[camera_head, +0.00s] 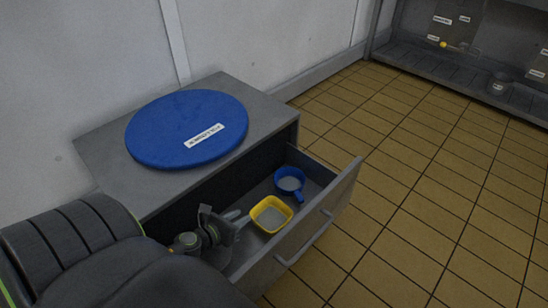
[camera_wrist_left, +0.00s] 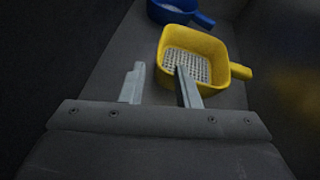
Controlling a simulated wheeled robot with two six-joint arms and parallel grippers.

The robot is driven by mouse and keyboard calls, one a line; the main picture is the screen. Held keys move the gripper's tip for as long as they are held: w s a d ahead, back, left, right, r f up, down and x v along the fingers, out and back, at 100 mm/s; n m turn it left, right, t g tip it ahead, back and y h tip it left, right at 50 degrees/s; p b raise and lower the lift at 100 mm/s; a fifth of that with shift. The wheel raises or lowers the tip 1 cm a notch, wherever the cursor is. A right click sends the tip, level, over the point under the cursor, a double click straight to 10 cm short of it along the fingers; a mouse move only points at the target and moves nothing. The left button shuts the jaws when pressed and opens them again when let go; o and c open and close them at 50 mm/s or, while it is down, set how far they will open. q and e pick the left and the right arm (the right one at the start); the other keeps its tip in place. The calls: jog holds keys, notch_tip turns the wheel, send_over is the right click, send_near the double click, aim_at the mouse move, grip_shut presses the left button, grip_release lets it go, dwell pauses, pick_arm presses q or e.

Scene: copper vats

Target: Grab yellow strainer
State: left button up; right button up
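The yellow strainer (camera_head: 271,214), square with a mesh bottom, lies in the open drawer (camera_head: 340,195). It also shows in the left wrist view (camera_wrist_left: 198,66), its short handle pointing right. My left gripper (camera_head: 236,217) reaches into the drawer just left of the strainer. In the left wrist view its fingers (camera_wrist_left: 158,82) are apart. One finger is at the left, outside the strainer; the other overlaps the strainer's near wall and mesh. The near-left wall shows between them. Whether they touch it cannot be told. My right gripper is not in view.
A blue round strainer (camera_head: 290,180) lies farther back in the drawer. The grey cabinet (camera_head: 262,98) carries a large blue labelled disc (camera_head: 185,128). The drawer's front wall and handle (camera_head: 305,240) stand close right of the yellow strainer. The tiled floor (camera_head: 420,190) is clear.

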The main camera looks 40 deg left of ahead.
aim_at(254, 209)
pick_arm(q)
jog(key=shift+x, duration=3.2)
grip_shut()
